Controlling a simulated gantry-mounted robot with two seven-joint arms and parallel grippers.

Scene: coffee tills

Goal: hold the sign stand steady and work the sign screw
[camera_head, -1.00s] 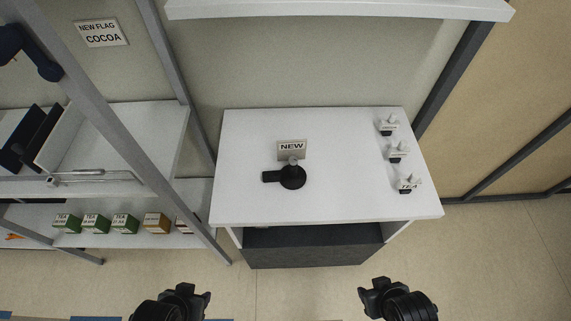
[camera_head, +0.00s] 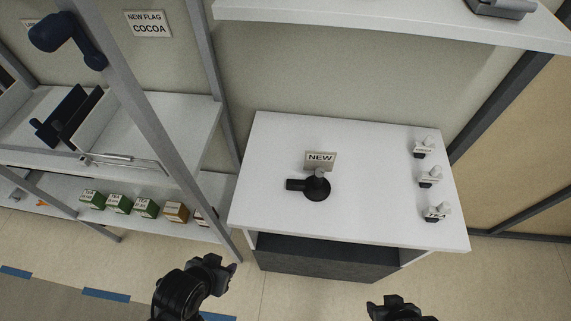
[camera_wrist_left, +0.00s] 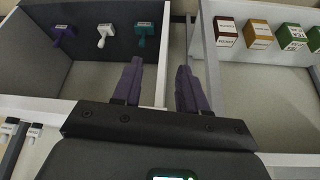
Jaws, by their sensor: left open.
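The sign stand (camera_head: 317,190) is on the white counter, left of its middle. It has a round black base with a black tab pointing left, and a small "NEW" sign (camera_head: 320,159) on top. A small grey knob (camera_head: 320,172), perhaps the sign screw, shows just below the sign. My left gripper (camera_head: 228,270) is open and empty, in front of the counter's left front corner and away from the stand. Its two purple-grey fingers show apart in the left wrist view (camera_wrist_left: 158,88). My right gripper (camera_head: 395,303) is at the bottom edge, partly cut off, its jaws unclear.
Several small white-topped clips (camera_head: 430,177) line the counter's right side. The left wrist view shows a bin (camera_wrist_left: 38,62) with purple, white and teal items. The counter (camera_head: 375,215) is clear around the stand.

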